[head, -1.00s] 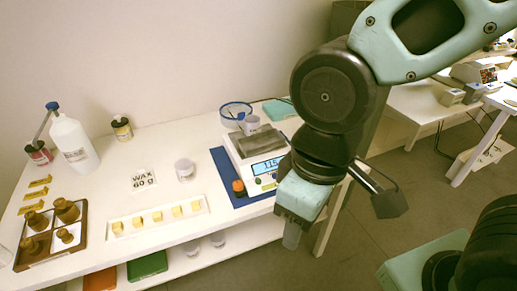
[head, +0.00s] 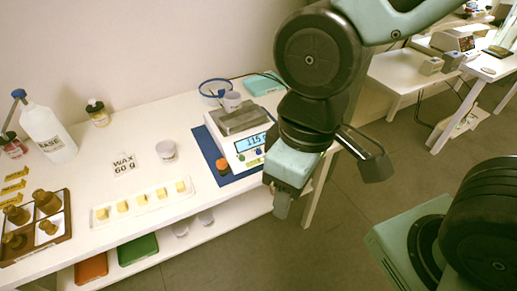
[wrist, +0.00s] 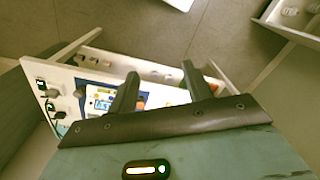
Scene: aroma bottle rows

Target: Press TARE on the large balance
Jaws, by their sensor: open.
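The large balance (head: 228,147) stands on a blue mat (head: 208,145) at the right end of the white table.

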